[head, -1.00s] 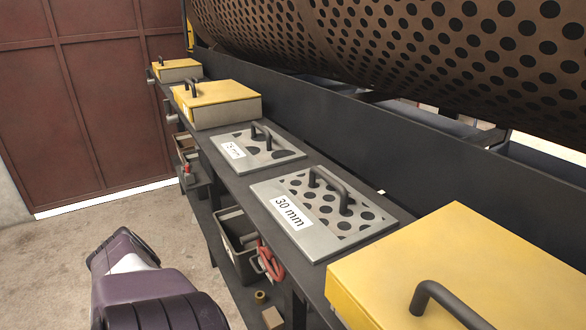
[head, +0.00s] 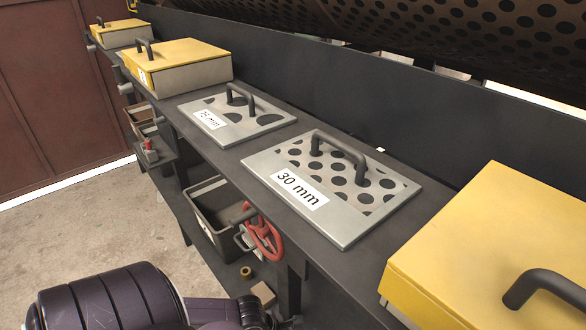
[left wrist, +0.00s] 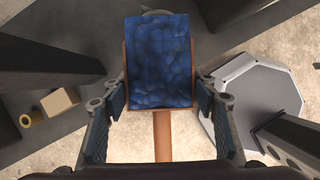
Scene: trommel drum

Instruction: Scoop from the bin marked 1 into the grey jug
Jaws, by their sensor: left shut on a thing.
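In the left wrist view my left gripper (left wrist: 162,100) has a finger on each side of a handled, scoop-like tool (left wrist: 163,135). The tool has an orange-brown rim and handle, and a mottled, lumpy blue face that may be its contents. The gripper is shut on it; the exact contact is hard to see. In the head view only my left arm shows at the bottom, and the tool is out of sight. A yellow-lidded box (head: 180,66) on the bench has a small white label, too small to read. I cannot make out a grey jug. My right gripper is not in view.
The dark bench (head: 352,262) carries a 30 mm plate (head: 335,190), a 75 mm plate (head: 238,115) and a near yellow box (head: 480,240). A grey open bin (head: 212,212) and red handwheel (head: 264,236) are below. Floor left of the bench is clear.

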